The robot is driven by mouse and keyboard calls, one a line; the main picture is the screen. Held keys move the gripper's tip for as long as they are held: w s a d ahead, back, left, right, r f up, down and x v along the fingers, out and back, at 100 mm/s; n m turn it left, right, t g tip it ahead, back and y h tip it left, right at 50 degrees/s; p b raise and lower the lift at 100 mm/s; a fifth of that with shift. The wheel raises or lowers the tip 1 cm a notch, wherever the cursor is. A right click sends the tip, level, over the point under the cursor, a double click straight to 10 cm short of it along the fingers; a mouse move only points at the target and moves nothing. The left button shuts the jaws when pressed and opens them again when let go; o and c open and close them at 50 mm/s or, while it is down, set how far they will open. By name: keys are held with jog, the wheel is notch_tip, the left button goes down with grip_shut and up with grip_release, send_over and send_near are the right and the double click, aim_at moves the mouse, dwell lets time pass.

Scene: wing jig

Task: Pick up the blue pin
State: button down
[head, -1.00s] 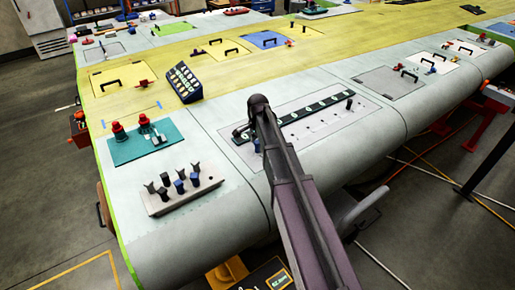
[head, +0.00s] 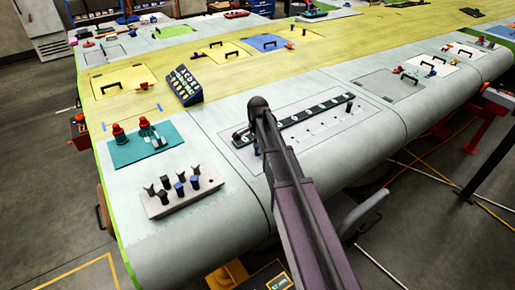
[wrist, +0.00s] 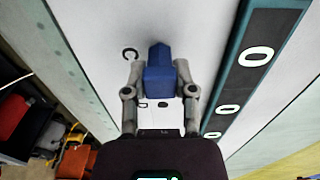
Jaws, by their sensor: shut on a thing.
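The blue pin (wrist: 160,72) is between the two fingers of my gripper (wrist: 161,88) in the wrist view. The fingers are shut on it, one on each side, above a pale panel. I cannot tell whether its lower end is clear of the panel. In the head view, a small blue piece (head: 256,148) shows beside my arm, over the panel on the wing. My arm hides most of the gripper there.
A dark green strip with white rings (head: 315,115) runs along the panel, just right of the gripper in the wrist view (wrist: 254,65). A grey rack (head: 182,193) with several black and blue-topped pins stands left. A teal mat (head: 125,153) with red parts lies behind it.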

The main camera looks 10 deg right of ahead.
jog(key=shift+r, duration=0.1)
notch_tip(320, 180, up, 3)
jog(key=p, duration=0.3)
jog(key=shift+r, duration=0.2)
jog(key=a, duration=0.5)
jog(key=s+a+r+p, duration=0.1)
jog(key=a, duration=0.4)
jog(key=s+a, duration=0.1)
jog(key=a, duration=0.4)
jog(key=shift+a+r+p, duration=0.15)
jog(key=shift+a+p, duration=0.25)
jog(key=shift+s+r, duration=0.1)
jog(key=shift+r, duration=0.05)
